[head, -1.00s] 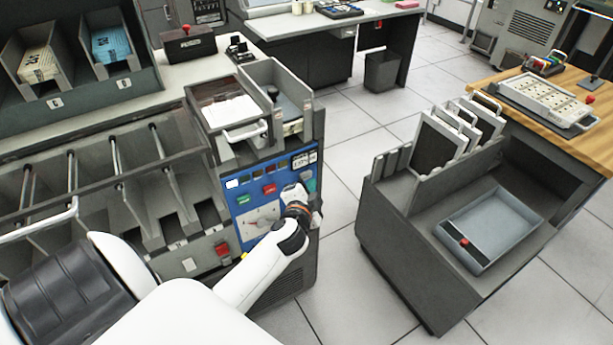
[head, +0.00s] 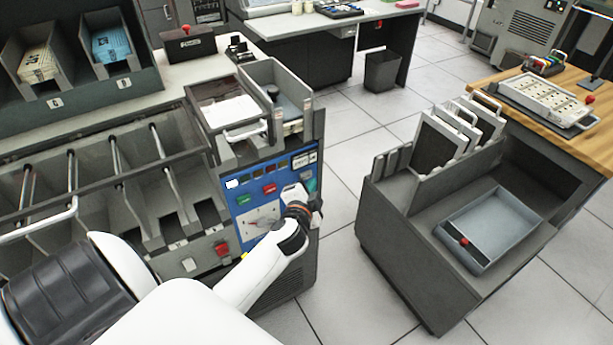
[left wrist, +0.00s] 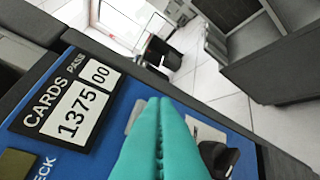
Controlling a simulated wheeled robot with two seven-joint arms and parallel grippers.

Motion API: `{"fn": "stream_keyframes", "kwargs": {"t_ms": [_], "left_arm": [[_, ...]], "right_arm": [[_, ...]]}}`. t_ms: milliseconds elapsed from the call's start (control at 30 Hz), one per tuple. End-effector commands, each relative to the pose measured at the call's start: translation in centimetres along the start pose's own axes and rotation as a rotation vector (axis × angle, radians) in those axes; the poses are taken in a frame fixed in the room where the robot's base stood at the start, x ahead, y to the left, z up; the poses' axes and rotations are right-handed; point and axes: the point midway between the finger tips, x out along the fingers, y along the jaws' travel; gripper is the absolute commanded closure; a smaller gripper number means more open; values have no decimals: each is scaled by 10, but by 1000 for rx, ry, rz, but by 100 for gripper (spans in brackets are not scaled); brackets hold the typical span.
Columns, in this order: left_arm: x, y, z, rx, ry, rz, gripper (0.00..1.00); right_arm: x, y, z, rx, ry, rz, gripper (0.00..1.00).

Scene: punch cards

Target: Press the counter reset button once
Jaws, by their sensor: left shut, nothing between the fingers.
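The blue control panel (head: 242,203) is on the front of the grey card machine. Its counter (head: 303,160) is at the upper right of the panel; in the left wrist view the counter (left wrist: 78,108) reads CARDS 1375 and PASS 00. My left gripper (head: 310,184) is at the panel's right side, just below the counter. In the left wrist view its teal fingers (left wrist: 158,103) are shut with nothing between them. A light grey piece (left wrist: 133,116), possibly the reset button, is partly hidden behind the fingers; I cannot tell whether they touch it. My right gripper is not in view.
A black knob (left wrist: 218,158) is close to the right of the fingers. A red button (head: 269,188) and a green button (head: 243,200) are on the panel's left half. A grey cart (head: 400,240) stands right of the machine, with open floor (head: 340,240) between.

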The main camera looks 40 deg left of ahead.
Motion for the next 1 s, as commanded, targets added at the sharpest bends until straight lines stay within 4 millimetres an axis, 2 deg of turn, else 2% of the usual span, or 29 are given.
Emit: {"fn": "stream_keyframes", "kwargs": {"t_ms": [1000], "left_arm": [[6, 5, -4, 0, 0, 0, 100]], "right_arm": [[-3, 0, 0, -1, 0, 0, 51]]}}
